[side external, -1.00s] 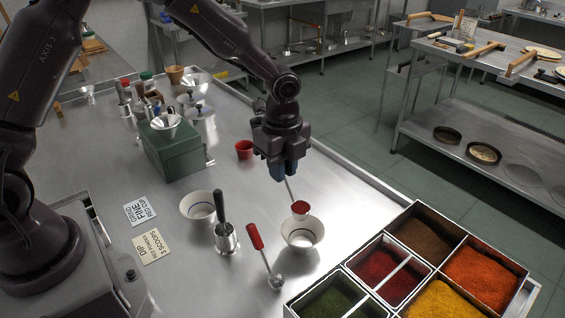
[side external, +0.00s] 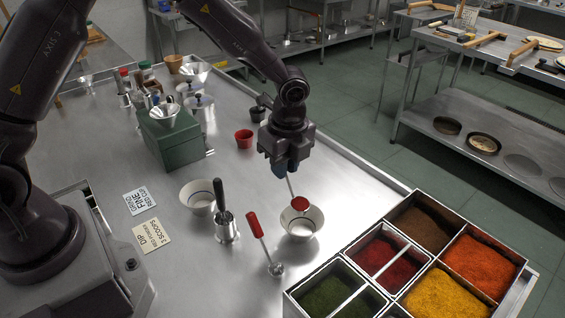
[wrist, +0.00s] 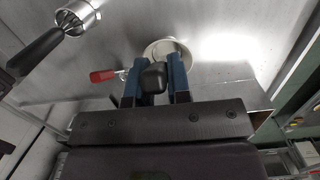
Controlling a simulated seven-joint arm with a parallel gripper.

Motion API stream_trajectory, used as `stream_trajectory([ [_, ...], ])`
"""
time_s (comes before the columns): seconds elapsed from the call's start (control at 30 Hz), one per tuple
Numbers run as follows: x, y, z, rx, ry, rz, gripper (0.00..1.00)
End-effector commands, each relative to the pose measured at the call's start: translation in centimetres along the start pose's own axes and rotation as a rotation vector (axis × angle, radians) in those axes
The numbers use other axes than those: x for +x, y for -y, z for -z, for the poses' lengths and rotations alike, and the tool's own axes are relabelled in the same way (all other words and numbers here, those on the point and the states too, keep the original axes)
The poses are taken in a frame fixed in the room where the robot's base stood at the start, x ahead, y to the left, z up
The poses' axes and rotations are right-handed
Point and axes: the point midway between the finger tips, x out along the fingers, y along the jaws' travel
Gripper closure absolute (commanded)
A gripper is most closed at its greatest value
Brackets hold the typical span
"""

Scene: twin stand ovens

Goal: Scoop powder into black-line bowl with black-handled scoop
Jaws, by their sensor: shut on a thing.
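My gripper (side external: 285,170) is shut on the black-handled scoop, whose dark handle end (wrist: 152,78) shows between the blue fingers in the wrist view. The scoop's bowl (side external: 300,203) hangs at the end of a thin metal shaft and shows red powder. It is over the far part of the white bowl with a dark line (side external: 301,226), at about rim height; I cannot tell whether they touch. In the wrist view this bowl (wrist: 158,50) is partly hidden by the fingers. Red powder (side external: 388,262) fills a compartment of the steel bin at the right.
A red-handled tool (side external: 256,226) lies left of the bowl. A metal cup (side external: 227,230) with a dark-handled tool and another white bowl (side external: 199,197) stand further left. A red cup (side external: 244,139) and green box (side external: 172,140) are behind.

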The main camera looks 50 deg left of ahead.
Motion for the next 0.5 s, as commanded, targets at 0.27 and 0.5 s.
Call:
stream_trajectory([
  [0.27,-0.64,0.03,0.68,0.003,0.091,0.002,1.00],
  [0.5,-1.10,0.05,1.19,0.003,0.169,0.002,1.00],
])
